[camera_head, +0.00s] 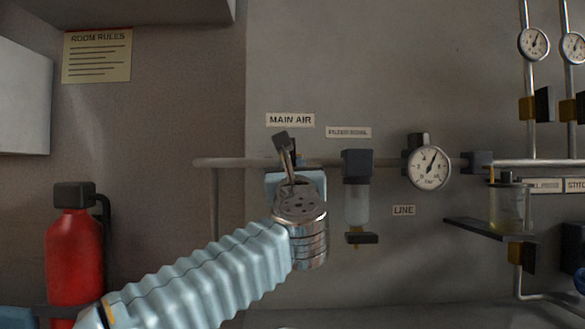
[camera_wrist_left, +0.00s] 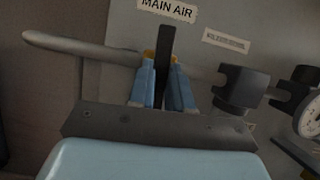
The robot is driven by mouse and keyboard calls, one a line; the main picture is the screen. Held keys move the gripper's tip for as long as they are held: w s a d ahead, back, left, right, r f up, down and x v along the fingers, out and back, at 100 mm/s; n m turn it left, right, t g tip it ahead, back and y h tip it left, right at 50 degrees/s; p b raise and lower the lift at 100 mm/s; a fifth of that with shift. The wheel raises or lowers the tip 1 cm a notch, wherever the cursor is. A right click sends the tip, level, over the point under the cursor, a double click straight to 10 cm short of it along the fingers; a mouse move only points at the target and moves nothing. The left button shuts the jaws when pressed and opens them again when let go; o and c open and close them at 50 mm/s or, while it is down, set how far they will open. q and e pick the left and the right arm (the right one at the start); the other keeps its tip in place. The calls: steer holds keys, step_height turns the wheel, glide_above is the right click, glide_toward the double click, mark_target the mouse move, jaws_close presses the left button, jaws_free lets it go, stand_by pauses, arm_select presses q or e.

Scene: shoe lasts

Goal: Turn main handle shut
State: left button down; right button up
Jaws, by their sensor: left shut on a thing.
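The main handle (camera_wrist_left: 167,50) is a dark, narrow bar on the pipe below the MAIN AIR label (camera_head: 290,119). In the left wrist view it stands nearly upright between the two blue fingers of my left gripper (camera_wrist_left: 164,82). My left gripper is shut on it. In the head view the dark end of the handle (camera_head: 280,138) shows above my left wrist, tilted a little. My left gripper (camera_head: 288,168) and wrist hide the valve body and most of the handle there. My right gripper is in neither view.
The air pipe (camera_head: 228,162) runs across the wall, with a filter bowl (camera_head: 357,202) and a round gauge (camera_head: 429,167) right of the handle. A red extinguisher (camera_head: 76,255) stands at the left. A small dark shelf (camera_head: 478,230) juts out at the right.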

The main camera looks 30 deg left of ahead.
arm_select(q)
steer(key=shift+m+t+h+b, duration=0.3)
steer(key=shift+m, duration=0.4)
steer(key=c, duration=1)
jaws_free()
steer(key=shift+c, duration=0.2)
steer(key=b+v, duration=0.4)
steer(key=v, duration=1)
